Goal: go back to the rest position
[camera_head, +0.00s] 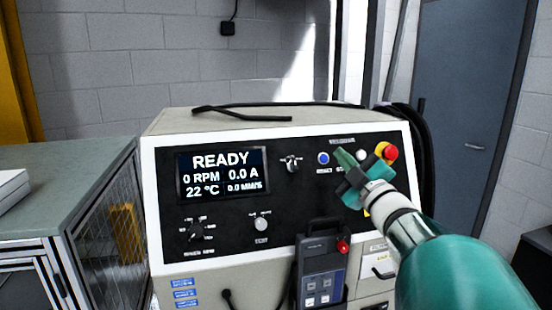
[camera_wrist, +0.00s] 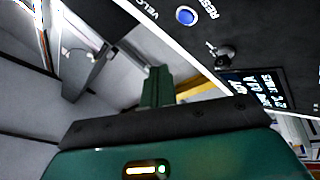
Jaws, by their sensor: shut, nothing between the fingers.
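My gripper (camera_head: 345,160) is in front of the upper right part of the control panel, with its green fingers closed together and nothing between them. In the wrist view the green fingers (camera_wrist: 157,88) also show closed. The control cabinet (camera_head: 240,122) has a black panel with a display (camera_head: 222,175) reading READY, 0 RPM, 0.0 A, 22 °C and 0.0 MM/S. A blue button (camera_head: 323,158) is just left of the fingertips; it also shows in the wrist view (camera_wrist: 186,16). I cannot tell whether the fingers touch the panel. My gripper hides part of the panel.
A red emergency button (camera_head: 387,151) with yellow is right of my gripper. A handheld pendant (camera_head: 322,268) hangs on the cabinet front below. A black cable (camera_head: 240,114) lies on top. A green-topped bench (camera_head: 60,185) stands left; a grey door (camera_head: 470,110) is behind right.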

